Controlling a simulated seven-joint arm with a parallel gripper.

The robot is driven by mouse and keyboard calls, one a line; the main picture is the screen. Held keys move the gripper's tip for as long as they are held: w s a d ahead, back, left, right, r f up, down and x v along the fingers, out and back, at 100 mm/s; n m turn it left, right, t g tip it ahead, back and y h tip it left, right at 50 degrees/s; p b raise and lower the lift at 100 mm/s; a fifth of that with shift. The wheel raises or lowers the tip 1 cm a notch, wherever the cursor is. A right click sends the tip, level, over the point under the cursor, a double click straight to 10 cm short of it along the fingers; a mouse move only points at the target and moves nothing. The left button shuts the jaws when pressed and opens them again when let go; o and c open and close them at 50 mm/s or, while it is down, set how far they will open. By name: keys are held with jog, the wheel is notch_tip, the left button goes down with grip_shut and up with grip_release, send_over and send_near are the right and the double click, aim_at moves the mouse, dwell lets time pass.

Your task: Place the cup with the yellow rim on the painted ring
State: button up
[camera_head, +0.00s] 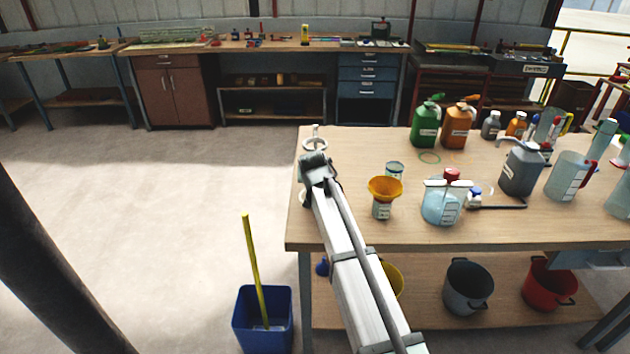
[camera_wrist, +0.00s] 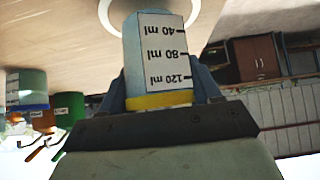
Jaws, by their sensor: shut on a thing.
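The cup with the yellow rim (camera_wrist: 152,62) is held in my gripper (camera_wrist: 160,98), seen upside down in the wrist view, with its millilitre scale towards the camera. Its yellow rim is beside the jaws. A white ring (camera_wrist: 107,18) on the tabletop shows around the cup's base end; I cannot tell whether the cup touches the table. In the head view my gripper (camera_head: 316,160) is over the left end of the workbench, by the white ring (camera_head: 308,146). My gripper and arm hide most of the cup there.
A clear cup (camera_head: 395,170), an orange funnel (camera_head: 385,188) and a clear red-capped vessel (camera_head: 441,205) stand right of my arm. Several bottles and jugs crowd the right side. The table's left edge is close.

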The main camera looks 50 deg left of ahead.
jog(key=shift+x, duration=0.95)
jog(key=shift+s+d+f, duration=0.1)
jog(key=shift+f, duration=0.15)
jog(key=o, duration=1.1)
jog(key=shift+r, duration=0.1)
jog(key=v, duration=1.2)
jog(key=shift+r, duration=0.1)
